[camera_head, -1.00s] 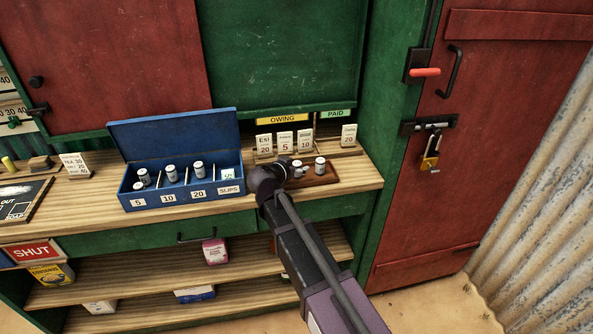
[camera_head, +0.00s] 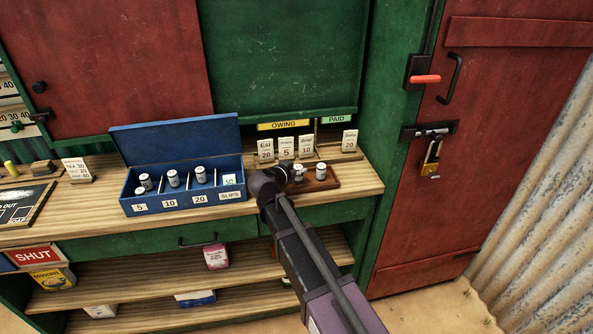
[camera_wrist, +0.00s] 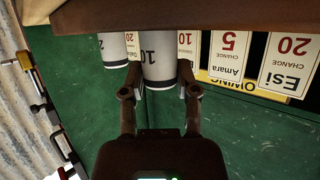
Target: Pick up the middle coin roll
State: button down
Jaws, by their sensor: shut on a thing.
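A white coin roll marked 10 with a dark end band (camera_wrist: 160,58) stands between my fingers in the wrist view, where the scene appears upside down. My gripper (camera_wrist: 158,90) is shut on it from both sides. A second pale roll (camera_wrist: 112,48) is close beside it. In the head view, my gripper (camera_head: 290,174) is at the left part of the brown tray (camera_head: 325,184), with the held roll (camera_head: 298,169) partly hidden by it. The other roll (camera_head: 321,172) stands upright to the right. No third roll shows on the tray. I cannot tell whether the held roll touches the tray.
A blue open cash box (camera_head: 190,201) with several rolls in compartments stands left of my gripper. Price cards (camera_head: 285,148) stand behind the tray, one marked Amara 5. The wooden counter (camera_head: 355,177) is clear right of the tray. A green panel (camera_head: 290,60) rises behind.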

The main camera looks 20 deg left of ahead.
jog(key=shift+r+p, duration=1.3)
jog(key=shift+r, duration=0.2)
jog(key=s+a+r+p, duration=0.1)
jog(key=s+a, duration=0.1)
jog(key=s, duration=1.4)
jog(key=shift+a+r, duration=0.2)
